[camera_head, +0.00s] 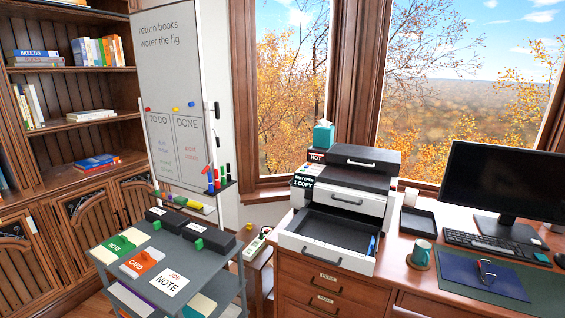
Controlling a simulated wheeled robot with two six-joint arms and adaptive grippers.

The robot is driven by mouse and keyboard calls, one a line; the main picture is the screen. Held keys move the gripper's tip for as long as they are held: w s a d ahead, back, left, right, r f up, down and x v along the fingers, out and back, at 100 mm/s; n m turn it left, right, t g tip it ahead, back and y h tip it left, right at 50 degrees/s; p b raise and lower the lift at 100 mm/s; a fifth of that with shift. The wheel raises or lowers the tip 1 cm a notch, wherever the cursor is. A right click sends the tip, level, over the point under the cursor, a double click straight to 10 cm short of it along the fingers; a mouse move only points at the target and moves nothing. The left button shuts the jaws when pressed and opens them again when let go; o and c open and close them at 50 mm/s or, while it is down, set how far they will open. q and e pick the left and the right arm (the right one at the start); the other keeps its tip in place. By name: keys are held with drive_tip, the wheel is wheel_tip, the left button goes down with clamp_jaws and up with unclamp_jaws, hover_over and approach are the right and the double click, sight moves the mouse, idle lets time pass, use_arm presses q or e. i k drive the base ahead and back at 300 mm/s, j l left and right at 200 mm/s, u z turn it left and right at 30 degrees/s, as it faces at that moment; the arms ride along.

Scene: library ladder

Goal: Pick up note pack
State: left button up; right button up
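The note pack (119,244), pale with a green band reading NOTE, lies on the left of the grey cart's top shelf (150,248). Beside it to the right lies a similar pack with an orange band reading CARD (142,263). A white sheet reading JOB NOTE (170,283) lies further right, near the front edge. Neither of my grippers is in view.
Black boxes (208,236) stand along the back of the cart top. A whiteboard (180,100) rises behind it and a bookcase (80,100) stands left. To the right, a desk (385,275) bears a printer with its drawer open (328,230), a mug (421,252) and a monitor (505,180).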

sight(115, 247)
drive_tip(key=u, duration=1.25)
drive_tip(key=i+j, duration=0.1)
